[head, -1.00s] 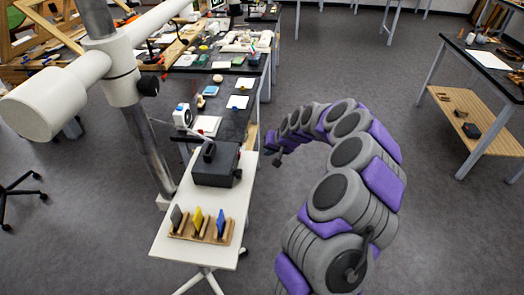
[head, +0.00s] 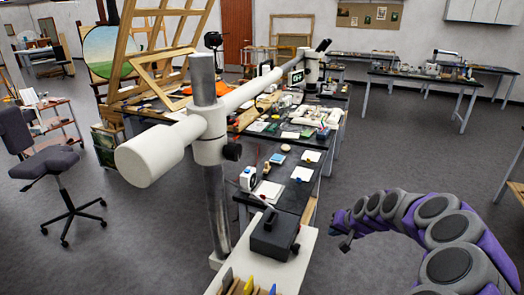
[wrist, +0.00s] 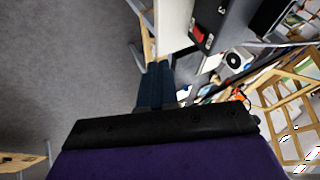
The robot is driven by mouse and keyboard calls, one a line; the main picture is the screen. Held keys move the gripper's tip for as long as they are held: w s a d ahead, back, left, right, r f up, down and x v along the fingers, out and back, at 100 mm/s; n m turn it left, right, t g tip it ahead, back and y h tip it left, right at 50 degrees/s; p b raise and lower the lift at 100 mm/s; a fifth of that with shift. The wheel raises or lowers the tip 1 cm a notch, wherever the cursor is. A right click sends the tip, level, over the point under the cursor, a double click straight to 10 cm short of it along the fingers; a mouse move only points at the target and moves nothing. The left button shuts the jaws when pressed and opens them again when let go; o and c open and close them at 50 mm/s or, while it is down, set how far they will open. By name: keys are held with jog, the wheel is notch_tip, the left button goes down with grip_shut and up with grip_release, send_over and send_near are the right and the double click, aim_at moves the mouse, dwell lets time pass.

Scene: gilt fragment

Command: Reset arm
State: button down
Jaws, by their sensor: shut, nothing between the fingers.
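My purple and grey arm (head: 437,207) curves in from the lower right of the head view. My gripper (head: 346,243) is at its far end, small, to the right of the white table and apart from it. In the wrist view my gripper (wrist: 154,85) shows as dark blue fingers close together, shut, with nothing held. The purple wrist (wrist: 170,160) and a black bar fill the bottom of that view.
A black box (head: 275,236) stands on the white table (head: 306,256). Behind it is a cluttered dark bench (head: 290,196). A white boom on a metal post (head: 215,210) rises at the left. A grey chair (head: 50,163) stands far left. Grey floor (head: 400,150) is open at the right.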

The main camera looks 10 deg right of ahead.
jog(key=s+a+r+n+g+y, duration=0.1)
jog(key=s+a+r+n, duration=0.1)
jog(key=s+a+r, duration=0.3)
jog(key=s+a+r+n+g, duration=0.1)
jog(key=s+a+r, duration=0.15)
jog(key=a, duration=0.45)
jog(key=s+a+r+n+g+y, duration=0.1)
jog(key=s+a+r+n, duration=0.2)
jog(key=a, duration=0.4)
jog(key=s+a+g+h, duration=0.3)
jog(key=s+g+h, duration=0.1)
jog(key=s, duration=2.7)
jog(key=shift+s+g, duration=0.25)
jog(key=shift+g, duration=0.45)
jog(key=shift+a, duration=0.15)
